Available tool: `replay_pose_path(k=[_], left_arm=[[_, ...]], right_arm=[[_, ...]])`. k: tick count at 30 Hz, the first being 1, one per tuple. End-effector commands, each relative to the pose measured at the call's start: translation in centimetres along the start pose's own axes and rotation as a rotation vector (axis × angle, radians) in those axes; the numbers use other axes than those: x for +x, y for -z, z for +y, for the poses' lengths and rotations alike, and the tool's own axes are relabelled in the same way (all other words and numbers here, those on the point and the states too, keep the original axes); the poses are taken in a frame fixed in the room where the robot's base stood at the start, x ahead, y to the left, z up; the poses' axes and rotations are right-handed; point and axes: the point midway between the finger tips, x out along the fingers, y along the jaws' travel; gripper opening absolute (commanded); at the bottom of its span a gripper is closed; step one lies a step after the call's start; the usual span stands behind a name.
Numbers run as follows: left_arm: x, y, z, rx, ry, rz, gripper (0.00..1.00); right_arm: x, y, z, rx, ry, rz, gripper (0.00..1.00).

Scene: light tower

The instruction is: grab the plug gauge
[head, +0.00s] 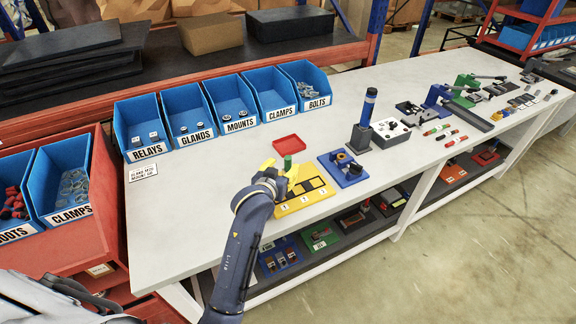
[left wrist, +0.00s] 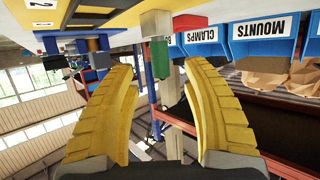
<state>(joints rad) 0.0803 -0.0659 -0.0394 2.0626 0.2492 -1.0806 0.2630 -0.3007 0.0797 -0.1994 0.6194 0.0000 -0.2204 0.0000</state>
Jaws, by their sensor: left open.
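The likely plug gauge, a small upright cylinder with a green upper part (head: 287,162), stands by the yellow numbered board (head: 290,207) on the white bench. In the left wrist view, which is upside down, its green part (left wrist: 158,58) shows with a pale metal part against the bench side. My left gripper (head: 280,170) has yellow fingers and is open beside the cylinder. In the left wrist view the fingers (left wrist: 163,75) are spread wide with nothing gripped, and the green part lies in line with the gap beyond the tips. My right gripper is not in view.
A red tray (head: 289,144) lies behind the gripper. A blue fixture (head: 345,169) and a tall dark post with a blue top (head: 362,133) stand to the right. Blue labelled bins (head: 233,113) line the back. The bench left of the gripper is mostly clear.

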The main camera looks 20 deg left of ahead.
Motion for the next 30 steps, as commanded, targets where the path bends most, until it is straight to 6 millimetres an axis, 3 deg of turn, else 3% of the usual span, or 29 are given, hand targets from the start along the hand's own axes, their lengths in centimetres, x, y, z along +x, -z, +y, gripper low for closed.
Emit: replay_pose_path(k=[5, 15, 27, 30], left_arm=[[0.8, 0.0, 0.0, 0.001, 0.000, -0.001, 0.48], [4.7, 0.0, 0.0, 0.001, 0.000, -0.002, 0.48], [5.4, 0.0, 0.0, 0.001, 0.000, -0.001, 0.51], [5.4, 0.0, 0.0, 0.001, 0.000, -0.001, 0.39]], right_arm=[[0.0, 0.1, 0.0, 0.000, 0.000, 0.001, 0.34], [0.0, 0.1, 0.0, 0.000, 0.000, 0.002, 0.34], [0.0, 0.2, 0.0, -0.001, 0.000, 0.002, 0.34], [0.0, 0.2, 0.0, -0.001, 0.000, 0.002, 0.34]])
